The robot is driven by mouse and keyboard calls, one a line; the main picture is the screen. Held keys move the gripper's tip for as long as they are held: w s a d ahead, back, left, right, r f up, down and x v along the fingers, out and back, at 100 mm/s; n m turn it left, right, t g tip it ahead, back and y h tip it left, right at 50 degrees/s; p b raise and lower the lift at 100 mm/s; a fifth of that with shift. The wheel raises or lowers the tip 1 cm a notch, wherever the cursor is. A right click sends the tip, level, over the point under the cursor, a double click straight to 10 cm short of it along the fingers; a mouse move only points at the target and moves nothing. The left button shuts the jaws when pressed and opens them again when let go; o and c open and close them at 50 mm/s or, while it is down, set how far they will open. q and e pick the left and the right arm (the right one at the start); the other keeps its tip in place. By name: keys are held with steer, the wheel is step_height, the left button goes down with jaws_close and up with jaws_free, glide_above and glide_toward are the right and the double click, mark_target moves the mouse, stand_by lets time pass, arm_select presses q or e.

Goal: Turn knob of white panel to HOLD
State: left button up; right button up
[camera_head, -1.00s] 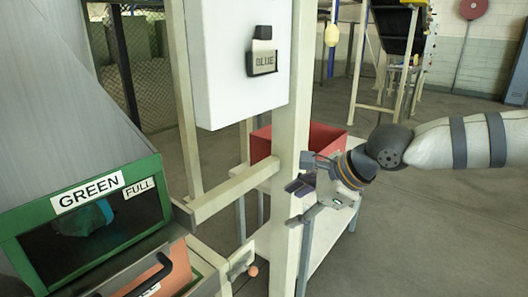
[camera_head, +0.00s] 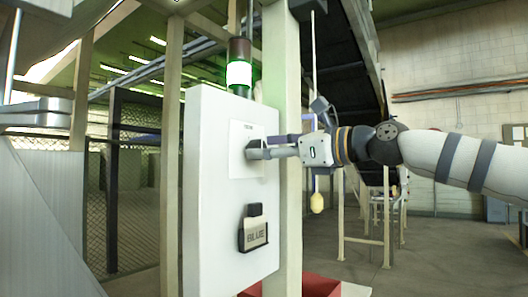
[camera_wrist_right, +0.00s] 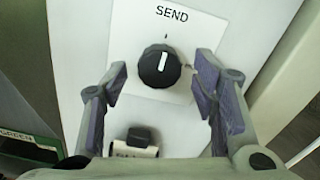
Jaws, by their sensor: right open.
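The white panel (camera_head: 212,190) stands upright on a post in the middle of the head view. A white label plate (camera_head: 238,140) is on its upper part. In the right wrist view the plate reads SEND (camera_wrist_right: 171,14) above a round black knob (camera_wrist_right: 150,72). The knob's white pointer line points up, near a small mark under SEND. No HOLD lettering is legible. My right gripper (camera_head: 268,150) reaches in from the right in front of the plate. In the right wrist view its open fingers (camera_wrist_right: 161,76) lie to either side of the knob, with nothing held. My left gripper is out of view.
A lit green and white lamp (camera_head: 239,72) stands above the panel. A red bin (camera_head: 315,285) is at the bottom.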

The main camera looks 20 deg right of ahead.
steer(key=shift+w+a, duration=0.35)
steer(key=shift+w, duration=0.1)
steer(key=c, duration=1.2)
steer(key=shift+o, duration=0.2)
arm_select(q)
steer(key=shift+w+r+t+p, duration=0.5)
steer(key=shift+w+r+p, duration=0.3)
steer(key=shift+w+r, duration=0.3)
arm_select(e)
steer(key=shift+m, duration=9)
